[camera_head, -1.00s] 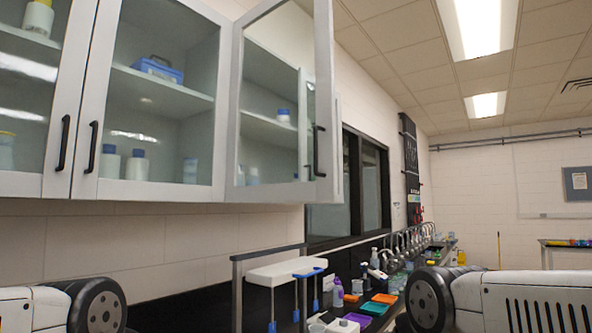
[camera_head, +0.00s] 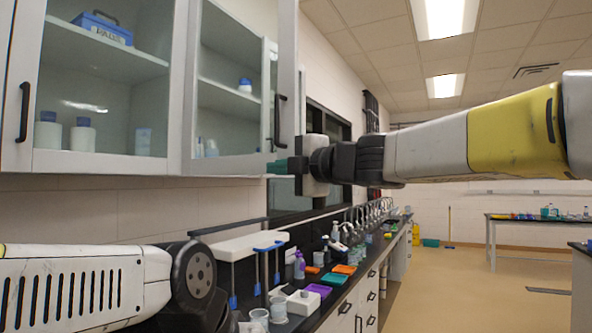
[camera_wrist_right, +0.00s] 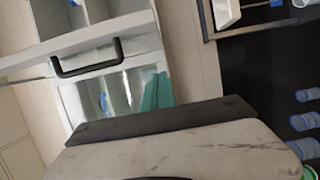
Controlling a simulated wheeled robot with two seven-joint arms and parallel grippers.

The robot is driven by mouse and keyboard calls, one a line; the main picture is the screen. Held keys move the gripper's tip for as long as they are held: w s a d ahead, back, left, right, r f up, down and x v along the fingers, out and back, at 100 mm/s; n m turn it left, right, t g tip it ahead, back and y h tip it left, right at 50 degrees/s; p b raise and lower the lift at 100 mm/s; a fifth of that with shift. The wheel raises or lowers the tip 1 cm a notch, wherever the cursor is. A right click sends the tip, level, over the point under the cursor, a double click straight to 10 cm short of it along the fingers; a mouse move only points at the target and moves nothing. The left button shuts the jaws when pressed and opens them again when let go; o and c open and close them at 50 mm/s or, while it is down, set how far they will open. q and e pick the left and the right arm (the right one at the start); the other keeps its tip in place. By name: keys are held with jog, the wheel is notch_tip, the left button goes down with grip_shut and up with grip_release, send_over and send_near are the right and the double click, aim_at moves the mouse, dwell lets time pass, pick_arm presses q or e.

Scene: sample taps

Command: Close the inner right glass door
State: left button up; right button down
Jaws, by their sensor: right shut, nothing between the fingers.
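The inner right glass door (camera_head: 288,75) stands swung open from the wall cabinet, with a grey frame and a black handle (camera_head: 278,122). Shelves and a blue-capped bottle (camera_head: 245,85) show through its glass. My right gripper (camera_head: 277,167) has teal fingertips, shut and empty, by the lower corner of the door, below the handle. In the right wrist view the fingertips (camera_wrist_right: 157,92) lie beside a glass pane, near a black handle (camera_wrist_right: 86,58). I cannot tell whether they touch the door. My left arm is at lower left, its gripper out of view.
The neighbouring cabinet door (camera_head: 100,165) looks closed, with bottles and a blue box (camera_head: 102,28) behind its glass. Below is a black counter (camera_head: 335,293) with taps, a white stand (camera_head: 245,243) and coloured trays. The floor at right is open.

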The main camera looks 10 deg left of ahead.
aim_at(263, 169)
jog(key=w+a, duration=0.1)
jog(key=w, duration=0.1)
jog(key=w+a, duration=0.2)
jog(key=w, duration=0.1)
jog(key=w+a, duration=0.2)
jog(key=w, duration=0.1)
jog(key=shift+a, duration=0.25)
jog(key=shift+w+d, duration=0.2)
jog(key=shift+w, duration=0.35)
